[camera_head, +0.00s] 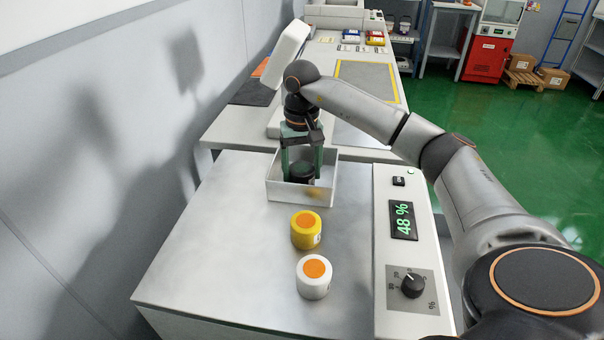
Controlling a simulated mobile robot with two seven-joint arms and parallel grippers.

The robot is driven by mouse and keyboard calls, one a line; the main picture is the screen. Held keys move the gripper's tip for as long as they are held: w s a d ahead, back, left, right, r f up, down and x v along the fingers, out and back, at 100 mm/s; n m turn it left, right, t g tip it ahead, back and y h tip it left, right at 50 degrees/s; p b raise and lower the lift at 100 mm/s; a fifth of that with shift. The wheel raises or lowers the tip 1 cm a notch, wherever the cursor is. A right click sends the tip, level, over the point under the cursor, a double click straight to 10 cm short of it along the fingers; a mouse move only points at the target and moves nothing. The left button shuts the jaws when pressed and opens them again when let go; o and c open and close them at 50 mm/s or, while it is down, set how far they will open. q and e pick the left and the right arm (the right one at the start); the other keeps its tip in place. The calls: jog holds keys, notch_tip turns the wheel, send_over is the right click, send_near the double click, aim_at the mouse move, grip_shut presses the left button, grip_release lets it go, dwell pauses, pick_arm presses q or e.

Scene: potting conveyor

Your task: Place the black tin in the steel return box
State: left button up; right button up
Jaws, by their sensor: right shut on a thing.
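The black tin (302,173) is between the fingers of my right gripper (301,172), inside the walls of the steel return box (288,192). The right gripper points down into the box and is shut on the tin. I cannot tell whether the tin touches the box floor. The box is an open, light grey tray at the far end of the metal worktop. My left gripper is not in view.
A yellow tin (306,230) and a white tin (314,277), both with orange tops, stand on the worktop (215,250) in front of the box. A control panel (404,260) with a dial and a "48 %" display runs along the right. The worktop's left side is clear.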

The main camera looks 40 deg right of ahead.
aim_at(302, 168)
jog(key=shift+f, duration=0.5)
jog(key=shift+f, duration=0.15)
jog(key=o, duration=1.4)
notch_tip(302, 168, up, 12)
jog(key=p, duration=0.1)
jog(key=shift+p, duration=0.3)
jog(key=shift+r, duration=0.2)
